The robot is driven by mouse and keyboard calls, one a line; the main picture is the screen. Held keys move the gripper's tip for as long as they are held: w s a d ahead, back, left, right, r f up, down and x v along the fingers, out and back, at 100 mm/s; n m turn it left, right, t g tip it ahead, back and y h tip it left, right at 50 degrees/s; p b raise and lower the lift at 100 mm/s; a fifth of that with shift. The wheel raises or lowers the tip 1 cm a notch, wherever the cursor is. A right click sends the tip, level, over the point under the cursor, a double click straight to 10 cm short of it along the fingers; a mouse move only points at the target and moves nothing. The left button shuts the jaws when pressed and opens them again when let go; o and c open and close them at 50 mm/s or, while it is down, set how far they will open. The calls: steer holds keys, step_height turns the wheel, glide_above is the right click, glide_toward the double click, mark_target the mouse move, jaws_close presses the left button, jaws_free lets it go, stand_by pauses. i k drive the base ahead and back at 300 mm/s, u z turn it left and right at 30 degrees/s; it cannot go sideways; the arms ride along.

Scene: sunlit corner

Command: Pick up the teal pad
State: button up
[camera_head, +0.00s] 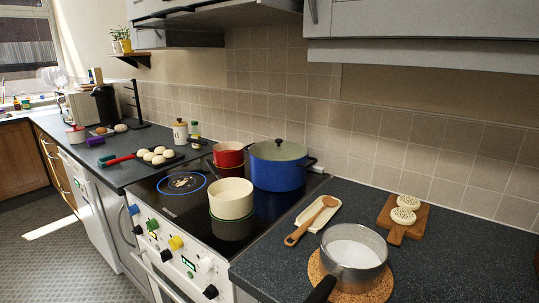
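I cannot make out a teal pad anywhere in the head view. A thin green line shows around the base of the cream pot (231,192) on the hob, but I cannot tell it to be a pad. My gripper is not in view.
A blue lidded pot (277,168) and a red pot (228,155) stand on the black hob. A steel saucepan (353,252) sits on a round cork mat (318,272). A wooden spoon (304,226) and a board (393,220) lie nearby. Dark worktop (470,265) is clear at right.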

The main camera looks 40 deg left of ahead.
mark_target(103, 161)
steer(key=u, duration=2.4)
